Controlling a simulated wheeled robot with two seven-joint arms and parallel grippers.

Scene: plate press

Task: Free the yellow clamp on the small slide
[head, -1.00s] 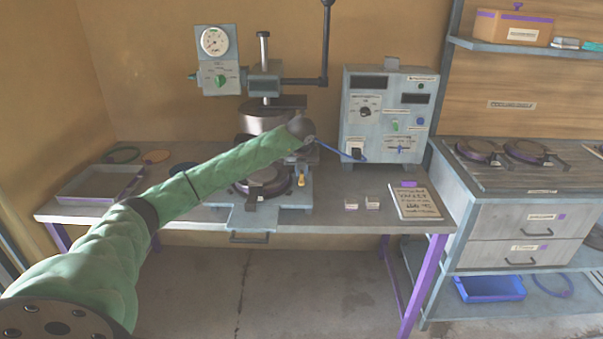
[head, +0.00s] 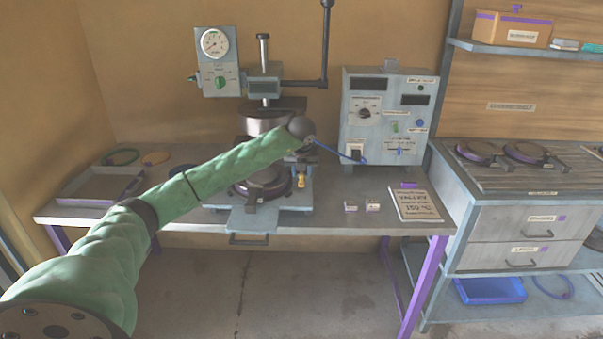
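The press (head: 265,118) stands on the bench with its small slide (head: 262,210) at the front, carrying a dark round plate (head: 263,186). The yellow clamp (head: 301,181) is a small yellow piece upright at the right side of the slide. My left arm in its green sleeve reaches across the front of the press. My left gripper (head: 306,150) is at the end of it, just above the clamp, mostly hidden by the dark wrist. Its fingers are too small and covered to read, and I cannot tell whether it touches the clamp. My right gripper is out of view.
A control box (head: 387,118) with a blue cable stands right of the press. Two small pale blocks (head: 361,206) and a sign card (head: 415,205) lie on the bench. A tray (head: 98,187) is at the left. A tall lever (head: 325,60) rises by the press.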

